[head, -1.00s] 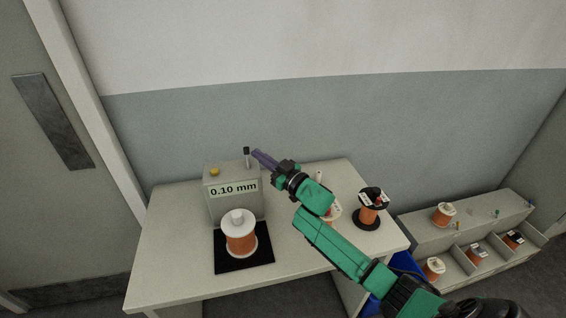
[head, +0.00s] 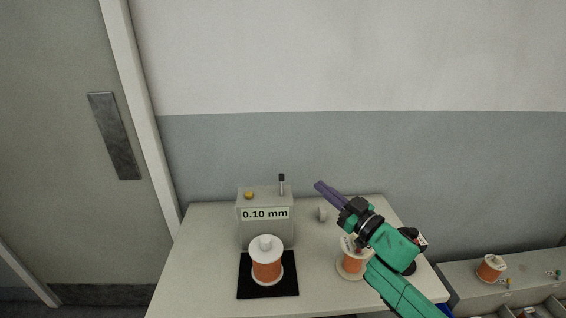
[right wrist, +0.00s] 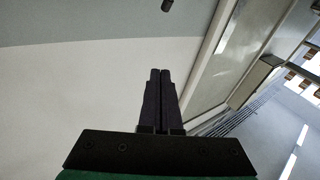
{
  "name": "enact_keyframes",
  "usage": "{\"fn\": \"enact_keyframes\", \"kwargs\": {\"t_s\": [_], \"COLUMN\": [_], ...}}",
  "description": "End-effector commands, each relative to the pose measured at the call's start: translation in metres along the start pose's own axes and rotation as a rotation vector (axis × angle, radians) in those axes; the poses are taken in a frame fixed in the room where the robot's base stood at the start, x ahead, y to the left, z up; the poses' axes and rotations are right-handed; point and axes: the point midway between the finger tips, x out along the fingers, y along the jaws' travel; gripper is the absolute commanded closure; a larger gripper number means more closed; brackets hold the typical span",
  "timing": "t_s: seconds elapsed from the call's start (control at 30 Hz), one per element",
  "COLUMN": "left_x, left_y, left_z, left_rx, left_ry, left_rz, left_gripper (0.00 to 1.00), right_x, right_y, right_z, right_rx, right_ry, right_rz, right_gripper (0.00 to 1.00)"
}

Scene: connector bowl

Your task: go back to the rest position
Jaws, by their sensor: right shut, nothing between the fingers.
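My right gripper (head: 320,186) is shut and empty, held in the air above the right part of the table, with its purple fingers pointing up and left. In the right wrist view its two dark fingers (right wrist: 160,78) lie side by side with nothing between them. My left gripper is in neither view now.
A light table (head: 200,270) carries a grey box (head: 266,232) labelled 0.10 mm with a small lever. A copper spool (head: 266,262) stands on a black mat (head: 290,284). Another spool (head: 353,262) is partly behind my right arm. A bin unit (head: 465,280) stands at right.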

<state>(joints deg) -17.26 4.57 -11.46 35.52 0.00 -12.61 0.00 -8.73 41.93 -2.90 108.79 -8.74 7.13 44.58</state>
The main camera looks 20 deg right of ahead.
Motion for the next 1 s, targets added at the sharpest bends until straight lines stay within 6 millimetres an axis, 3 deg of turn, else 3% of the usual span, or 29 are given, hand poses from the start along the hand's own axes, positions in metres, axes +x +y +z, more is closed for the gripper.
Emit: {"fn": "enact_keyframes", "kwargs": {"t_s": [0.13, 0.23, 0.4, 0.5, 0.7, 0.9, 1.0], "left_x": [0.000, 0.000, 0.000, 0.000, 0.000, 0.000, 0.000], "left_y": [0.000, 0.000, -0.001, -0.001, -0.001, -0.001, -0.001], "left_z": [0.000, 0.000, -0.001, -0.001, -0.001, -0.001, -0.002], "left_rx": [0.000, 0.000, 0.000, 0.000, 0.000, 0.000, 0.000], "left_ry": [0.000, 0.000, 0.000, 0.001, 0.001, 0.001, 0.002], "left_rz": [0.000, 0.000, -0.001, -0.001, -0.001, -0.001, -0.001], "left_gripper": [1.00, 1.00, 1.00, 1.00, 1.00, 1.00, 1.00], "right_x": [-0.002, -0.016, -0.077, -0.116, -0.185, -0.247, -0.248], "right_y": [-0.001, -0.007, -0.037, -0.060, -0.105, -0.148, -0.150], "right_z": [0.012, 0.051, 0.134, 0.162, 0.189, 0.192, 0.226], "right_rx": [0.009, 0.028, 0.062, 0.079, 0.116, 0.160, 0.157], "right_ry": [-0.037, -0.183, -0.612, -0.822, -1.148, -1.405, -1.433], "right_rz": [0.035, 0.145, 0.295, 0.304, 0.241, 0.121, 0.112], "right_gripper": [1.00, 1.00, 1.00, 1.00, 1.00, 1.00, 1.00]}}
